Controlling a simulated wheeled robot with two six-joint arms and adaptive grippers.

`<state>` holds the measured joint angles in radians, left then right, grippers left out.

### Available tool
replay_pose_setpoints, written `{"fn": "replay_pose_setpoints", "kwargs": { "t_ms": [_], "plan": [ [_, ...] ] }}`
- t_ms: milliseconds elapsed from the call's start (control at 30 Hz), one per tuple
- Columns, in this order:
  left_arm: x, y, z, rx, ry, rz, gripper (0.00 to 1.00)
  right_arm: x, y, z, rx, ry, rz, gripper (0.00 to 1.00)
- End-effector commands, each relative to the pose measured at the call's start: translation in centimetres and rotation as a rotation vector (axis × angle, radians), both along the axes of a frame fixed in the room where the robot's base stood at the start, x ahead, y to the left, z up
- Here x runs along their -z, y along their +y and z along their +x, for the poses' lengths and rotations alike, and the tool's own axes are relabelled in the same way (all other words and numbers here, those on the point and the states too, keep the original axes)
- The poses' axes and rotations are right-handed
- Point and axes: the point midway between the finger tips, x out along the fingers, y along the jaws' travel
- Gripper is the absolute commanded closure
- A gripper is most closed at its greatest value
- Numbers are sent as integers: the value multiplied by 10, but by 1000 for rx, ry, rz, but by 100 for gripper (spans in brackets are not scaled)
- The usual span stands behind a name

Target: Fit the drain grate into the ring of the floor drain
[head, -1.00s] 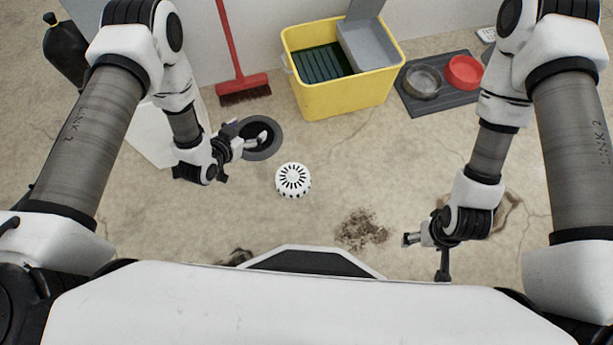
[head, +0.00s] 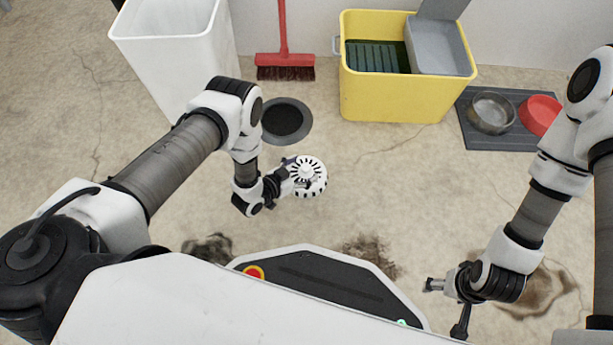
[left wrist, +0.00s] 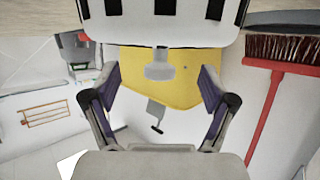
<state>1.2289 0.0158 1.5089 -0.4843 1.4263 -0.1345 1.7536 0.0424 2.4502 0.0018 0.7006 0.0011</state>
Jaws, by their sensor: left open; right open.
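The drain grate (head: 314,163) is a white round piece with black slots, standing on the concrete floor in the head view. The floor drain's ring (head: 305,123) is a dark round opening with a grey rim, behind the grate and slightly left. My left gripper (head: 298,181) is open at the grate's left side, partly covering it. In the left wrist view, the grate's slotted white side (left wrist: 160,30) fills the top, just beyond the spread fingers (left wrist: 156,78). I cannot tell whether the fingers touch it. My right gripper (head: 446,309) is open and empty at the lower right, away from the grate.
A white bin (head: 170,50) stands behind the left arm. A red broom (head: 285,59) leans behind the drain. A yellow mop bucket (head: 395,98) stands right of it, and a dark mat (head: 482,137) with two bowls lies farther right. Floor between grate and bucket is clear.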

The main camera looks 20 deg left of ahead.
Motion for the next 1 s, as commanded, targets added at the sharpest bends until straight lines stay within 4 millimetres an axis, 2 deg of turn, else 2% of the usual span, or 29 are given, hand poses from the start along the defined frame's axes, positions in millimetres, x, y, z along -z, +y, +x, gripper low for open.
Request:
{"fn": "replay_pose_setpoints", "kwargs": {
  "t_ms": [33, 100, 200, 400, 467, 500, 633, 667, 1000],
  "plan": [
    [11, -5, 8, 2, -3, 0, 16, 16, 0, 0, 2, -1, 0, 25],
    [17, -12, 19, 3, -4, -1, 16, 27, 0, 1, 4, -2, 0, 25],
    [19, -18, 30, 0, -3, -1, 16, 32, -1, 1, 7, -3, -1, 25],
    [15, -18, 32, 0, 0, 0, 16, 29, -1, 2, 7, -5, -1, 25],
    [15, -18, 32, 0, 0, 0, 34, 29, -1, 2, 7, -4, -1, 25],
    [15, -18, 32, 0, 0, 0, 48, 29, -1, 2, 7, -4, -1, 25],
    [16, -18, 31, 0, 1, 0, 94, 29, -1, 1, 7, -4, -1, 25],
    [16, -18, 31, 0, 2, 1, 100, 29, -1, 1, 7, -4, -1, 25],
    [17, -18, 30, -1, 7, 2, 100, 29, -1, 1, 6, -4, -1, 25]
  ]
}}
